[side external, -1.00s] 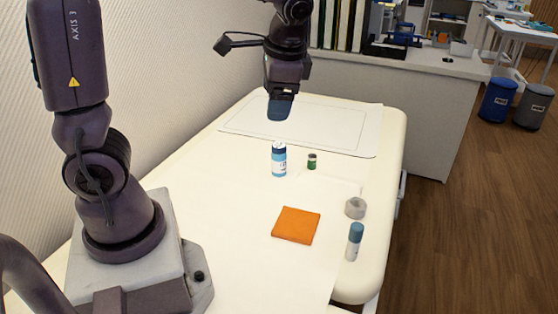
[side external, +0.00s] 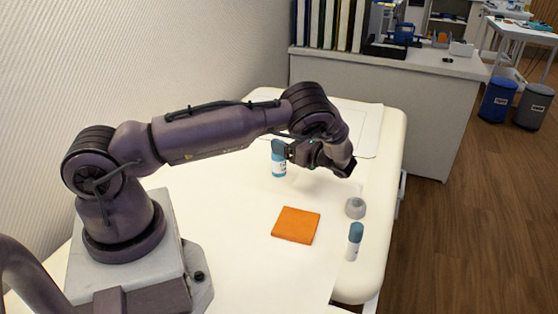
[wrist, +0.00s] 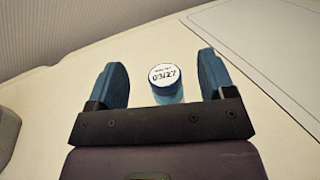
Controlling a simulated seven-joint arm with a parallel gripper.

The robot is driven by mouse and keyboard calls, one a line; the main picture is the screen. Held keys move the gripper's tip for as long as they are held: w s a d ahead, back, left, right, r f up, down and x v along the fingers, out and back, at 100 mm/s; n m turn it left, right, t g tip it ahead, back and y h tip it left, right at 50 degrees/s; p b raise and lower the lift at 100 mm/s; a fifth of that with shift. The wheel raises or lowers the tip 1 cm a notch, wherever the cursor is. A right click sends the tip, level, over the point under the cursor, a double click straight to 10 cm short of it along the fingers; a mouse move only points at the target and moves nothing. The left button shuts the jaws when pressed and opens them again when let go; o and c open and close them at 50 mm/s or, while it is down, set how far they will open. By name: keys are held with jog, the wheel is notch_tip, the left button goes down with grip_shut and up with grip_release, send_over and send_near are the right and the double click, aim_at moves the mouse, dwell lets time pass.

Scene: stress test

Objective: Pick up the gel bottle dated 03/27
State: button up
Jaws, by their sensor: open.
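The gel bottle (side external: 279,168) stands upright on the cream table, blue with a white label. In the wrist view its round white top (wrist: 163,74) reads "03/27". My gripper (wrist: 161,64) is open, with one blue finger on each side of the bottle and a gap on both sides. In the side view my gripper (side external: 282,150) reaches the bottle's upper part from the right, and a finger covers the cap area.
An orange square cloth (side external: 296,225) lies flat on the table (side external: 215,225). A grey roll-like object (side external: 355,208) is near the right edge. A white outlined mat (side external: 368,125) lies at the back. The table left of the cloth is clear.

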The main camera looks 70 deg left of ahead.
aim_at(285, 160)
notch_tip(285, 160, down, 7)
jog(key=x, duration=0.5)
jog(key=c, duration=1.1)
